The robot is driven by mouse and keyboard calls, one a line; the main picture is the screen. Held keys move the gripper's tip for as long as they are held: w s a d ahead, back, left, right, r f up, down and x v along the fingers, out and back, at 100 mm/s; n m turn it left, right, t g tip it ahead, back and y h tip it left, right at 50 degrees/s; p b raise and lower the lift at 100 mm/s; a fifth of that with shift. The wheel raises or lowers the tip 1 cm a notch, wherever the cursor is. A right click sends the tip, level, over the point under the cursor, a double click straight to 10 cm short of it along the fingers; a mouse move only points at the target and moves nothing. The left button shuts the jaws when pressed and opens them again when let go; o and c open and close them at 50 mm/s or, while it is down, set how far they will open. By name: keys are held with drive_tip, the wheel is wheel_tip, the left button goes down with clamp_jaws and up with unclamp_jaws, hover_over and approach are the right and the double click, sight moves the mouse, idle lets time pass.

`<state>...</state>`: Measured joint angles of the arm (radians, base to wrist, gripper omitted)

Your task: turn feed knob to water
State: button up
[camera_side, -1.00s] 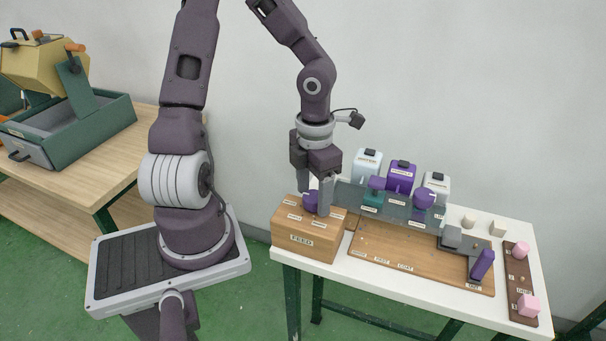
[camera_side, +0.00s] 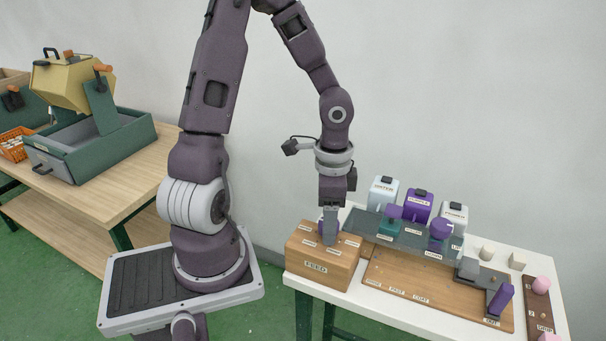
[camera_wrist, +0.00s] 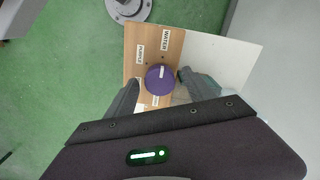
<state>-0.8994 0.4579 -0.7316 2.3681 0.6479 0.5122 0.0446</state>
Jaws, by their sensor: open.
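The wooden feed box (camera_side: 316,267) stands at the left end of the white table, with a FEED label on its front. A round purple knob (camera_wrist: 160,79) sits on its top. The white mark on the knob points up in the wrist view, roughly towards the WATER label (camera_wrist: 166,38). The PURPLE label (camera_wrist: 139,54) is to the upper left of the knob; other labels below are partly hidden. My gripper (camera_wrist: 158,84) is open, pointing down, with one finger on each side of the knob. I cannot tell whether the fingers touch it. The side view shows my gripper (camera_side: 330,236) low over the box.
Behind the box stand the water jar (camera_side: 383,193), a purple jar (camera_side: 418,206) and a third jar (camera_side: 453,217). A grey rail (camera_side: 412,236) with knobs runs in front of them. A wooden tray board (camera_side: 420,302) lies to the right.

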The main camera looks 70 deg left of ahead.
drive_tip(key=n, duration=0.3)
drive_tip(key=shift+n, duration=0.8)
drive_tip(key=r, duration=0.7)
drive_tip(key=shift+s+d+r, duration=0.15)
drive_tip(key=shift+d+r, duration=0.1)
drive_tip(key=shift+r, duration=0.1)
drive_tip(key=s+d+r+t, duration=0.5)
drive_tip(key=s+d+r, duration=0.3)
drive_tip(key=r, duration=0.2)
drive_tip(key=shift+s+d+r+t, duration=0.15)
drive_tip(key=shift+s+r+t, duration=0.1)
drive_tip(key=shift+r+t, duration=0.05)
drive_tip(key=shift+d+r, duration=0.1)
idle(0.4)
